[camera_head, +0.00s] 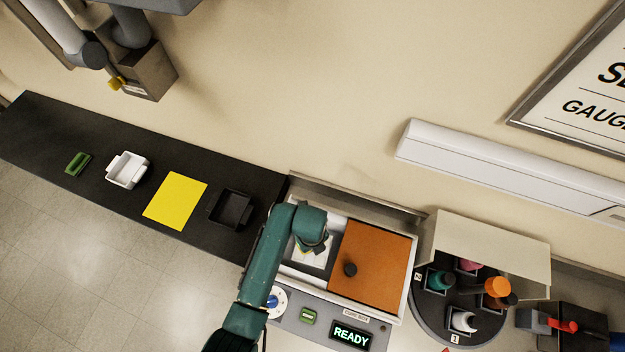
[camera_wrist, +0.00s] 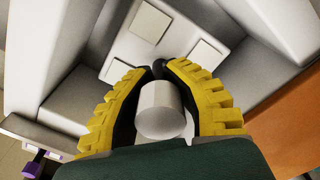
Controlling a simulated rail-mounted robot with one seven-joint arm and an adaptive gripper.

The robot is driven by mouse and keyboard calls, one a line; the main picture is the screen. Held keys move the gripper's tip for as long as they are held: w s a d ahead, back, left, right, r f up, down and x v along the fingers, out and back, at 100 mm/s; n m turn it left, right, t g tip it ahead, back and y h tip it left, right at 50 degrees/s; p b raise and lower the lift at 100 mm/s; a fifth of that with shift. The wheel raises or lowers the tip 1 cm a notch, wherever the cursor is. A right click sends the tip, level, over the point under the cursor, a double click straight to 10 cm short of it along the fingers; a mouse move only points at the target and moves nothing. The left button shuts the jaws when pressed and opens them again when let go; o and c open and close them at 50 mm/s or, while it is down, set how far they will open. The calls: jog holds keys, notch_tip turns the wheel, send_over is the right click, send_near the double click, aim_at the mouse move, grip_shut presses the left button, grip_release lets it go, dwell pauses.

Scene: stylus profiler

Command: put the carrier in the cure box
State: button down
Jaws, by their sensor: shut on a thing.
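The cure box (camera_head: 397,309) is the pale open-topped case with a green READY display; its right part is covered by an orange lid (camera_head: 375,262) with a black knob. My gripper (camera_head: 312,246) reaches down into the uncovered left part. In the wrist view, my gripper's yellow fingers (camera_wrist: 163,70) are closed together at a small dark knob, with a pale cylinder (camera_wrist: 160,108) between them. Below lies what looks like the carrier (camera_wrist: 127,48), a light plate bearing several whitish squares. My fingers hide part of it, and I cannot tell whether it touches the box floor.
A dark counter (camera_head: 40,130) at left holds a green block (camera_head: 78,164), a white tray (camera_head: 127,170), a yellow sheet (camera_head: 174,201) and a black tray (camera_head: 230,208). A round carousel (camera_head: 430,310) with bottles stands right of the box. The box walls are close around my gripper.

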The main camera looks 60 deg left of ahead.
jog(key=shift+f, duration=1.9)
jog(key=c, duration=1.1)
grip_release()
jog(key=shift+f, duration=0.1)
notch_tip(320, 180, up, 12)
jog(key=shift+r+p, duration=0.1)
jog(key=shift+p, duration=0.3)
